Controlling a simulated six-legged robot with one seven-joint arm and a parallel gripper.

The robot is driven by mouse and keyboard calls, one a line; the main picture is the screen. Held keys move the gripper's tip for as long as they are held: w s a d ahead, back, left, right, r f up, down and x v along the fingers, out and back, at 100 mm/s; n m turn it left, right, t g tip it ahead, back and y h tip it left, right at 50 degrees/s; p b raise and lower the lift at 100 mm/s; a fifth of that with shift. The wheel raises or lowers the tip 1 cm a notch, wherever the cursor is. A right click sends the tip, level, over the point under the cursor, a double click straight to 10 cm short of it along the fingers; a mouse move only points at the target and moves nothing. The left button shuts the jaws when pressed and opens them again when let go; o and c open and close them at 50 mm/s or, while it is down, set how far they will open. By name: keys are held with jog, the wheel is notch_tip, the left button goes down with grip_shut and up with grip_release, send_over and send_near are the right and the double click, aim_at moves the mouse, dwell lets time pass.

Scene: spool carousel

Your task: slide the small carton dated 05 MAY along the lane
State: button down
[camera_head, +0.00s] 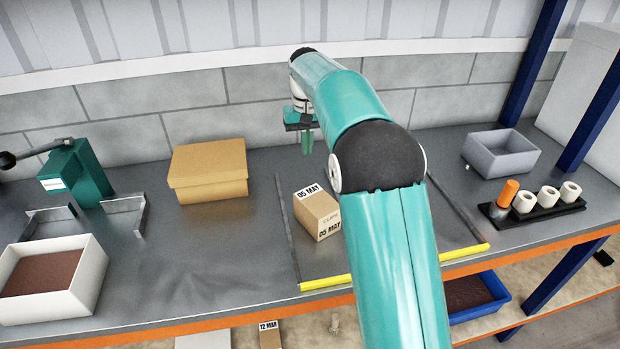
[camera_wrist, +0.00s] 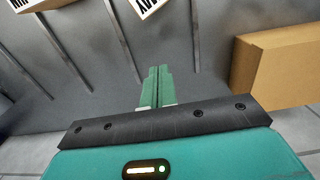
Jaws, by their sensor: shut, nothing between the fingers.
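The small carton (camera_head: 317,213) dated 05 MAY stands on the grey bench inside a lane, near the left dark rail (camera_head: 287,230). Its label shows on the top and front faces. In the wrist view only a cut-off part of the carton (camera_wrist: 147,5) shows at the top edge, between two rails. My gripper (camera_head: 307,142) points down behind the carton, on the wall side, apart from it. Its green fingers (camera_wrist: 157,85) are shut with nothing between them. A yellow strip (camera_head: 400,267) crosses the lane's front end. My arm hides the right part of the lanes.
A second labelled carton (camera_wrist: 45,3) is cut off at the wrist view's top left. A tan lidded box (camera_head: 208,170) stands left of the lane. A grey bin (camera_head: 500,152) and a black spool holder (camera_head: 535,213) stand right. The wall is close behind.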

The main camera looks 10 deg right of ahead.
jog(key=f, duration=0.8)
jog(key=shift+s, duration=0.25)
jog(key=s, duration=0.2)
jog(key=shift+s+f, duration=0.1)
jog(key=shift+s, duration=0.3)
jog(key=shift+s+f, duration=0.2)
jog(key=shift+s, duration=0.05)
jog(key=shift+s+r, duration=0.1)
jog(key=shift+s, duration=0.2)
jog(key=shift+w, duration=0.15)
